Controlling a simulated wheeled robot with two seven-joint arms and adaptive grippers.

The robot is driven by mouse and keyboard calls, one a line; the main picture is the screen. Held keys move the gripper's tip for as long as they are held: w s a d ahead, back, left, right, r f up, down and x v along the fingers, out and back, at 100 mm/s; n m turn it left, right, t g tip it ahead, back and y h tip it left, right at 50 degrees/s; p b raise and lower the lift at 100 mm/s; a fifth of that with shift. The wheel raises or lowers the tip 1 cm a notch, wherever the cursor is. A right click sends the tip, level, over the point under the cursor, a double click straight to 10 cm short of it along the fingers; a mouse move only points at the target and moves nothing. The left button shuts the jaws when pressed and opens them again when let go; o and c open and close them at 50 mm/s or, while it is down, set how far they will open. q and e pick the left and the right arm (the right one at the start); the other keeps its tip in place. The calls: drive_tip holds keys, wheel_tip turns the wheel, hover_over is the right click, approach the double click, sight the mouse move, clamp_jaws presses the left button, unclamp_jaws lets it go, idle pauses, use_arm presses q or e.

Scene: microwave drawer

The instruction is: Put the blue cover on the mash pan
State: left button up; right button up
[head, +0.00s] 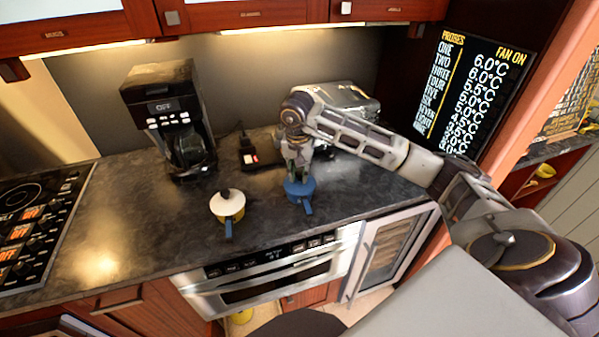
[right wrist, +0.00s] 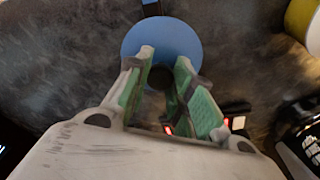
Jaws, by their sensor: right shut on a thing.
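The blue cover (head: 297,187) is on the counter side nearest me, under my right gripper (head: 298,172). In the right wrist view it is a round blue disc (right wrist: 160,36) with a dark knob between the green finger pads of my right gripper (right wrist: 162,77). The gripper is shut on that knob from above. A blue handle (head: 308,208) sticks out from beneath the cover toward the counter's front edge. Whatever is under the cover is mostly hidden. To the left stands a yellow pan (head: 238,215) with a white cover (head: 227,202) and a blue handle. My left gripper is not in view.
A coffee maker (head: 168,115) stands at the back left, and the cooktop (head: 28,228) is at far left. A silver appliance (head: 352,97) stands behind my right arm. The dark counter (head: 130,215) is clear left of the yellow pan.

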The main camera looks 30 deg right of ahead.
drive_tip(key=o, duration=0.9)
drive_tip(key=shift+o, duration=0.4)
drive_tip(key=o, duration=0.4)
drive_tip(key=shift+r, duration=0.1)
drive_tip(key=shift+r+p, duration=1.85)
drive_tip(key=shift+r, duration=1.55)
drive_tip(key=shift+s, duration=0.1)
